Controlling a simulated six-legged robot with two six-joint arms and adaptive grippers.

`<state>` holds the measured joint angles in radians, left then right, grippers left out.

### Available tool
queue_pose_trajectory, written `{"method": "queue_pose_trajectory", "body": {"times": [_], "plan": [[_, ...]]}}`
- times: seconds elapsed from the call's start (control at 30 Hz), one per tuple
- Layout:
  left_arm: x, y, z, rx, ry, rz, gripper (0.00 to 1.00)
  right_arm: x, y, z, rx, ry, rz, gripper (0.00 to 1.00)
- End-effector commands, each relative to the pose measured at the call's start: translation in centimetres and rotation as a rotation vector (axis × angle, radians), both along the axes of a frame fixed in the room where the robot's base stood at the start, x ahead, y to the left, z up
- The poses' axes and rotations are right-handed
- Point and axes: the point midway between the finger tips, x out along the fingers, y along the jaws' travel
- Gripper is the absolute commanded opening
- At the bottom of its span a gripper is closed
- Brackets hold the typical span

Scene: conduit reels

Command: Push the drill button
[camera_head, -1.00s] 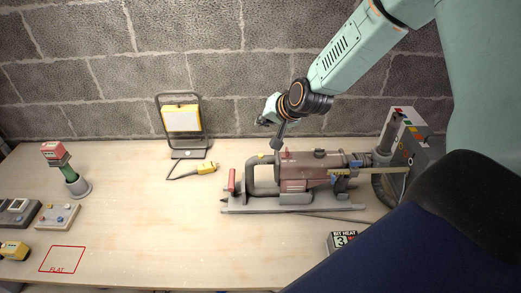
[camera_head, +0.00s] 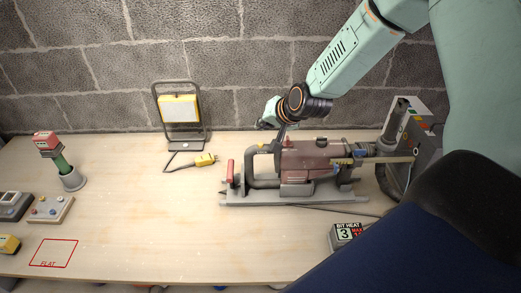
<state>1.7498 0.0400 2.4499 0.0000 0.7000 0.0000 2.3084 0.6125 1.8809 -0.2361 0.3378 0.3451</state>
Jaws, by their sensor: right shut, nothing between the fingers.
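The drill (camera_head: 312,158) is a dull red machine lying on a grey base on the workbench, right of the middle. It has a dark loop handle (camera_head: 249,168) and a red upright grip (camera_head: 230,172) at its left end. My right gripper (camera_head: 279,140) is shut and empty, pointing down at the left end of the drill's red body, just behind the handle. Its tips overlap the drill, and I cannot tell whether they touch it. The drill button is not clearly visible. My left gripper is not in view.
A work lamp (camera_head: 180,110) stands at the back, with a yellow plug (camera_head: 204,160) on its cord. A grey box (camera_head: 424,140) stands right of the drill. A "BIT HEAT" display (camera_head: 346,234) sits near the front. The bench's front middle is clear.

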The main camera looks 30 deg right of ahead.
Motion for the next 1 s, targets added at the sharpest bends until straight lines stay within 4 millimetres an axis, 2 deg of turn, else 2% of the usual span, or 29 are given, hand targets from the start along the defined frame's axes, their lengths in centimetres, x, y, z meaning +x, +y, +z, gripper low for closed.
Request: {"method": "queue_pose_trajectory", "body": {"times": [0.03, 0.3, 1.0], "plan": [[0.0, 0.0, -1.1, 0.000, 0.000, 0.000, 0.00, 0.0, 0.0, -1.1, 0.000, 0.000, 0.000, 0.00], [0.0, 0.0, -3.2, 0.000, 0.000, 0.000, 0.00, 0.0, 0.0, -3.4, -0.001, -0.001, 0.000, 0.00], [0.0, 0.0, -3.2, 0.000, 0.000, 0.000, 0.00, 0.0, 0.0, -3.4, -0.001, -0.001, 0.000, 0.00]]}}
